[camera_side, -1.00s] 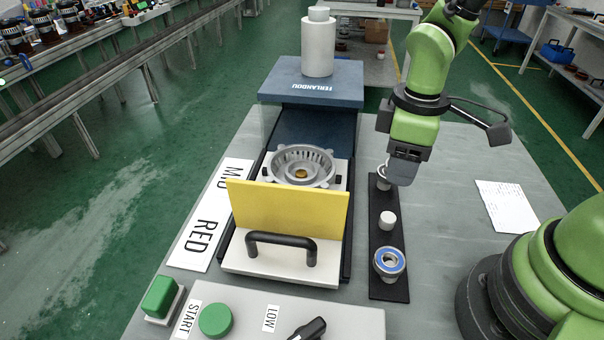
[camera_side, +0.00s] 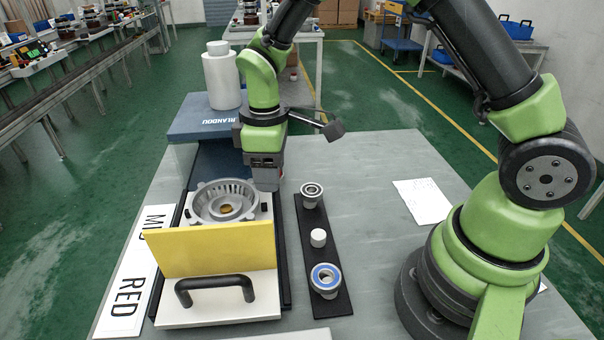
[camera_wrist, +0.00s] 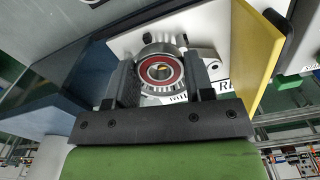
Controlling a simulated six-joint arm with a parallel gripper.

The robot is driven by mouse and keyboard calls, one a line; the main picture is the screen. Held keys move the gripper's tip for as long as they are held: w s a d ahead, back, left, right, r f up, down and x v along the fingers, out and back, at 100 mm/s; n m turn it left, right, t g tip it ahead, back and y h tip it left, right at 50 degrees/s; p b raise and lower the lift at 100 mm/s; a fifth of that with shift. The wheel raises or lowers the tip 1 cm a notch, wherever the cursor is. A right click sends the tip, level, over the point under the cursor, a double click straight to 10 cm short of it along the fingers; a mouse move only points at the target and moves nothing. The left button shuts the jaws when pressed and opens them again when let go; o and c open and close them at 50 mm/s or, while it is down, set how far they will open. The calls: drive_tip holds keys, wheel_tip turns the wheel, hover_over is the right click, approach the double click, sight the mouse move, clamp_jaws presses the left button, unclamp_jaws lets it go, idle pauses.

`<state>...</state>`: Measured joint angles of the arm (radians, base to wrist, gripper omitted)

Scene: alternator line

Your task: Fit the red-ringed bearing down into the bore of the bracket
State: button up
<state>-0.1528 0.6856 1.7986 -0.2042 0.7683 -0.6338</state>
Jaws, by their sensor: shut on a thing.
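The grey ribbed bracket (camera_side: 226,203) sits on the pale fixture behind the yellow plate, its bore facing up. My gripper (camera_side: 266,184) is just right of the bracket's rim and above the fixture in the side view. In the wrist view my gripper (camera_wrist: 163,80) is shut on the red-ringed bearing (camera_wrist: 160,70), which lies between its two dark fingers. Part of the bracket (camera_wrist: 207,60) shows behind the bearing there. The bearing is hidden in the side view, and its height above the bracket cannot be told.
A yellow plate (camera_side: 216,249) stands upright at the bracket's near side, with a black handle (camera_side: 214,288) in front. A black rack (camera_side: 336,304) to the right holds a blue-ringed bearing (camera_side: 326,277), a bare white post (camera_side: 318,237) and a dark-ringed bearing (camera_side: 312,191). A white bottle (camera_side: 222,80) stands behind.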

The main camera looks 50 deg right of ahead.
hover_over(226, 207)
drive_tip(key=shift+f, duration=3.2)
drive_tip(key=shift+f, duration=0.5)
drive_tip(key=o, duration=1)
